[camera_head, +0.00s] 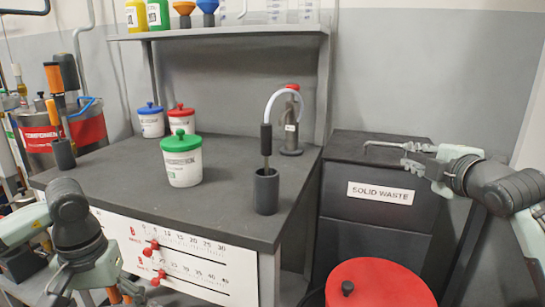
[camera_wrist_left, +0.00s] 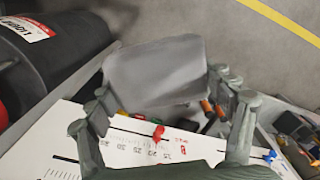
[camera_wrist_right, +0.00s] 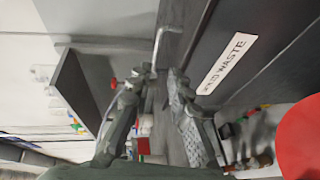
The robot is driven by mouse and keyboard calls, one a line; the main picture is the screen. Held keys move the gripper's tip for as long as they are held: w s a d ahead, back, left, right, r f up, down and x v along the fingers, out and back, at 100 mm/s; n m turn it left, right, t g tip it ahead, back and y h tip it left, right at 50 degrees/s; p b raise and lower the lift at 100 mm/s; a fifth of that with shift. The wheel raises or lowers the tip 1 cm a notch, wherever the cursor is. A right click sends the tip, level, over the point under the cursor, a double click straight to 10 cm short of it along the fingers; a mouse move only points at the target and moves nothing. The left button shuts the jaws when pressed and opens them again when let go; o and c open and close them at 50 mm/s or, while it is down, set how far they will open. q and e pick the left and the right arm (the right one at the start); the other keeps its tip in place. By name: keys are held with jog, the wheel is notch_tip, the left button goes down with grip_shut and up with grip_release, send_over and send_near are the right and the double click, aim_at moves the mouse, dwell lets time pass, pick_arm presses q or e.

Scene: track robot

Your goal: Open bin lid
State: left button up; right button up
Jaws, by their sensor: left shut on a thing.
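The dark solid waste bin (camera_head: 370,212) stands right of the workbench, with its flat lid (camera_head: 350,148) down and a white label on its front. A thin bent metal handle (camera_head: 385,144) shows over the lid; it also shows in the right wrist view (camera_wrist_right: 158,42). My right gripper (camera_head: 408,157) is beside the handle, with its fingers parted in the right wrist view (camera_wrist_right: 155,88). Whether they touch the handle is unclear. My left gripper (camera_wrist_left: 168,105) is low at the left of the bench, shut on a plain grey block (camera_wrist_left: 155,72).
A round red lid (camera_head: 390,285) with a black knob is below the solid waste bin's front. A shelf (camera_head: 220,35) overhangs the bench.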

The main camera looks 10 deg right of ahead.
aim_at(388, 145)
jog(key=x, duration=0.8)
jog(key=p+x, duration=0.1)
jog(key=x, duration=0.3)
jog(key=shift+w+r, duration=0.1)
jog(key=shift+r, duration=0.25)
grip_shut()
